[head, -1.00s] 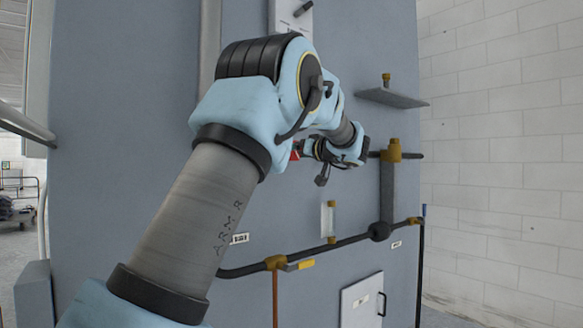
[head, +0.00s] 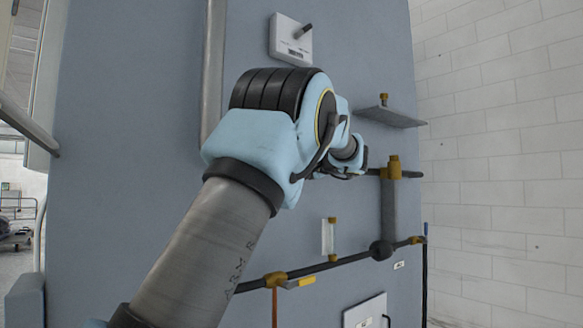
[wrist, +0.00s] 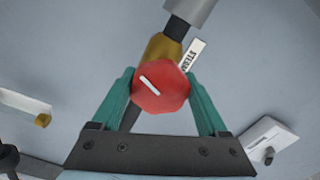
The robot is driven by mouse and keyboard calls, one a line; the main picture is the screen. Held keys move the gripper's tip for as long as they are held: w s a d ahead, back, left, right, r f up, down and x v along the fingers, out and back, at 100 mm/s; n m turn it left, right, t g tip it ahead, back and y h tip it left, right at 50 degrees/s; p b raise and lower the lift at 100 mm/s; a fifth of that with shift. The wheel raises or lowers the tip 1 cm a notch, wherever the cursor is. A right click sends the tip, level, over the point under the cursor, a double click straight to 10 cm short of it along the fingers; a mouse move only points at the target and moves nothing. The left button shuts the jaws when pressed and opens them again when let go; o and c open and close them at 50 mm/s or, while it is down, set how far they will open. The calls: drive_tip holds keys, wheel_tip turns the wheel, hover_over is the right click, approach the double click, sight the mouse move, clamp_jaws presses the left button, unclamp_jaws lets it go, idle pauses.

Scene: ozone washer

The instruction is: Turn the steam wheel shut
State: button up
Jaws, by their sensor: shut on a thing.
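The steam wheel (wrist: 165,98) is a red, many-sided knob with a white bar mark on its face, seen in the wrist view. The bar slants down to the right. The wheel sits on a brass fitting (wrist: 162,48) on a dark pipe, beside a white label reading STEAM (wrist: 191,56). My gripper (wrist: 159,74) has its two teal fingers on either side of the wheel, shut on it. In the head view my arm hides the wheel and the fingertips.
A dark pipe (head: 345,261) with brass fittings and a yellow-handled valve (head: 299,283) runs low on the blue-grey panel. A small shelf (head: 391,117) juts out at right. A white switch box (head: 290,40) is above my arm.

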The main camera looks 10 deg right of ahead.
drive_tip(key=m+p, duration=0.1)
drive_tip(key=m, duration=0.2)
drive_tip(key=shift+m, duration=0.4)
drive_tip(key=m+p, duration=0.2)
drive_tip(key=m, duration=0.2)
drive_tip(key=shift+r+m, duration=0.15)
drive_tip(key=shift+m, duration=0.15)
drive_tip(key=m+p, duration=0.2)
drive_tip(key=m, duration=0.1)
drive_tip(key=shift+m+p, duration=0.3)
drive_tip(key=shift+p, duration=0.1)
drive_tip(key=m+p, duration=0.3)
drive_tip(key=shift+r+m, duration=0.1)
drive_tip(key=shift+m, duration=0.2)
drive_tip(key=m+p, duration=0.3)
drive_tip(key=p, duration=0.1)
drive_tip(key=shift+m, duration=0.4)
drive_tip(key=m+p, duration=0.4)
drive_tip(key=p, duration=0.2)
drive_tip(key=shift+r+p, duration=0.1)
drive_tip(key=shift+p, duration=0.2)
drive_tip(key=m+p, duration=0.5)
drive_tip(key=p, duration=0.2)
drive_tip(key=m+p, duration=0.1)
drive_tip(key=p, duration=0.1)
drive_tip(key=m+p, duration=0.1)
drive_tip(key=m, duration=0.1)
drive_tip(key=shift+f+p, duration=0.35)
drive_tip(key=shift+f, duration=0.1)
